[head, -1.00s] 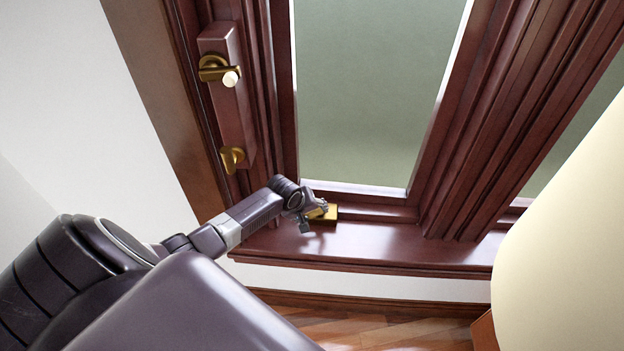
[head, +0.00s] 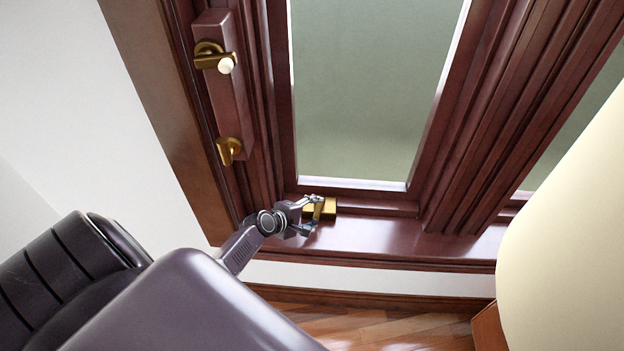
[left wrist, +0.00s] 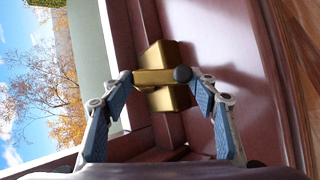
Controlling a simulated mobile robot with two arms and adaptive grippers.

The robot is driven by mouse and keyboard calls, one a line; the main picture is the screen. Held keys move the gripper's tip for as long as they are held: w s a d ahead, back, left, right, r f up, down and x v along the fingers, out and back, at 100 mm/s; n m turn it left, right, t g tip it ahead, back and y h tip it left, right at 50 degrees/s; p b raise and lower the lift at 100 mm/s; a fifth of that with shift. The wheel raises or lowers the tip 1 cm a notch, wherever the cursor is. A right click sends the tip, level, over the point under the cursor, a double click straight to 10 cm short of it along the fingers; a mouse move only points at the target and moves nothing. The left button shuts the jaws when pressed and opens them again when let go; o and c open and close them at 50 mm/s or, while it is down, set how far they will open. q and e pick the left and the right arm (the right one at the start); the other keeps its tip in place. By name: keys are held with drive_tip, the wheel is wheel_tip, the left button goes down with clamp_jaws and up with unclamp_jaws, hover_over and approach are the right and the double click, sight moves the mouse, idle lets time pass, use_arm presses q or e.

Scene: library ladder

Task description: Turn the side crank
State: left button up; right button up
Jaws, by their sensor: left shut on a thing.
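My left gripper (head: 318,207) is shut on the small brass fitting (head: 328,211) on the window sill. In the left wrist view, the two fingertips of my left gripper (left wrist: 154,76) press on either end of the brass bar of the fitting (left wrist: 165,54). A brass crank (head: 213,59) with a pale knob sits on a dark red box (head: 224,95) on the left side frame, apart from the gripper. A second brass handle (head: 230,149) is at the lower end of that box. My right gripper is not in view.
The window pane (head: 365,90) stands behind the sill (head: 400,240). A large cream rounded shape (head: 565,230) fills the right edge. The white wall (head: 90,110) is on the left. The wooden floor (head: 370,330) is below.

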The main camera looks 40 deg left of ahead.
use_arm(q)
drive_tip(key=shift+d+f+n+t+b, duration=0.2)
drive_tip(key=shift+n+t+b, duration=0.3)
drive_tip(key=shift+n, duration=0.5)
drive_tip(key=shift+d, duration=0.1)
drive_tip(key=o, duration=1.2)
drive_tip(key=shift+r, duration=0.1)
drive_tip(key=shift+c, duration=0.2)
drive_tip(key=d+v, duration=0.1)
drive_tip(key=v, duration=1.1)
drive_tip(key=shift+a, duration=0.3)
drive_tip(key=shift+w, duration=0.1)
